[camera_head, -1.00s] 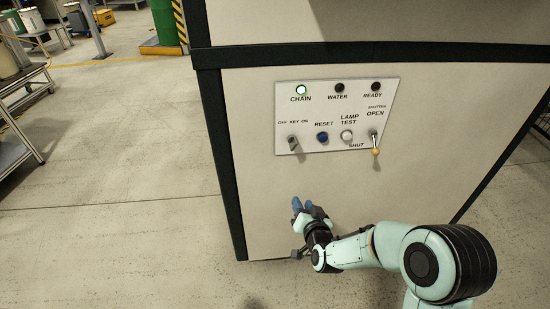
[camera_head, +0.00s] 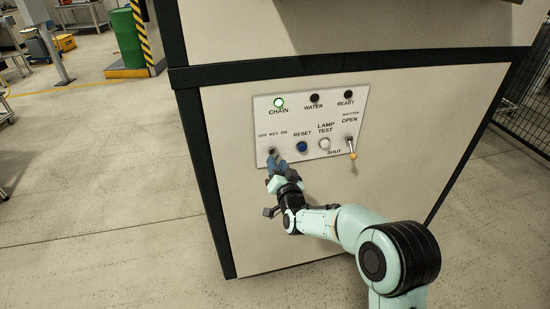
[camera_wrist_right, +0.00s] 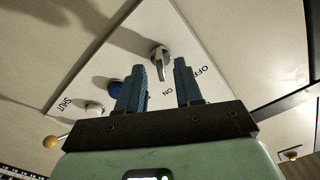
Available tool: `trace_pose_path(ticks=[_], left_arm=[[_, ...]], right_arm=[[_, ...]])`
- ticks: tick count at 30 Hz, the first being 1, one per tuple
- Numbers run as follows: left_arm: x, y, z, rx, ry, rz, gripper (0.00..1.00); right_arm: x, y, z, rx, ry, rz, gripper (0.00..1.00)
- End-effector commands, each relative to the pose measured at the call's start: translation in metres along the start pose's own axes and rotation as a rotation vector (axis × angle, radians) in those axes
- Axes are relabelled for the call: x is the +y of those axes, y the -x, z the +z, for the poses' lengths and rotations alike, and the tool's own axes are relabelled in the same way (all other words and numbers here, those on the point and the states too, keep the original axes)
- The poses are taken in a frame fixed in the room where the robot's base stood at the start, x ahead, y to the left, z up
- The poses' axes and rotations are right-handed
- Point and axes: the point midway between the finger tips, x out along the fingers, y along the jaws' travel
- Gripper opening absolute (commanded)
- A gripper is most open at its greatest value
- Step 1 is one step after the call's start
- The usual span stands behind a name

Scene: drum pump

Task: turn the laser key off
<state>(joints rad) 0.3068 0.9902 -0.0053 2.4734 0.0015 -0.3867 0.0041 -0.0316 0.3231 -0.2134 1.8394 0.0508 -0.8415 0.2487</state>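The laser key (camera_head: 272,153) is a small grey switch at the lower left of the white control panel (camera_head: 312,97), under the lettering OFF KEY ON. In the right wrist view the key (camera_wrist_right: 160,56) shows as a round silver knob with a raised bar, whose end points toward the ON lettering. My right gripper (camera_head: 276,166) is at the key in the head view, partly covering it. In the wrist view its two blue fingers (camera_wrist_right: 160,66) are apart, with the key in line with the gap at their tips; contact cannot be told. My left gripper is not in view.
Beside the key are the blue RESET button (camera_head: 302,147), the white LAMP TEST button (camera_head: 324,144) and the shutter lever (camera_head: 351,150) with its orange tip. The green CHAIN lamp (camera_head: 279,102) is lit.

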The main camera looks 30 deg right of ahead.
Motion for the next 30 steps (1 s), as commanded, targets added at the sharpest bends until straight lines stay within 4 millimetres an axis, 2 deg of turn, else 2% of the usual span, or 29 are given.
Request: trace_pose_path(ticks=[3,6,18,20,21,22,30], left_arm=[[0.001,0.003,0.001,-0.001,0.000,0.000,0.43],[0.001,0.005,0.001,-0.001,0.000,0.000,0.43],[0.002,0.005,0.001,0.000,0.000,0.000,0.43],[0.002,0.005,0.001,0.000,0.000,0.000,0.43],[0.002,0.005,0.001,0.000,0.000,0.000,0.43],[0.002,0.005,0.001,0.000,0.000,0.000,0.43],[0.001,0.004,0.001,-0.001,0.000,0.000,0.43]], right_arm=[[0.000,-0.017,0.000,0.000,0.000,0.000,0.35],[0.000,-0.026,0.000,0.000,0.001,0.000,0.35],[0.000,-0.033,0.001,-0.001,0.000,0.000,0.35],[0.000,-0.033,0.001,-0.001,0.000,0.000,0.19],[0.000,-0.033,0.001,-0.001,0.000,0.000,0.06],[0.000,-0.033,0.001,-0.001,0.000,0.000,0.00],[0.000,-0.032,0.001,-0.001,0.008,0.000,0.00]])
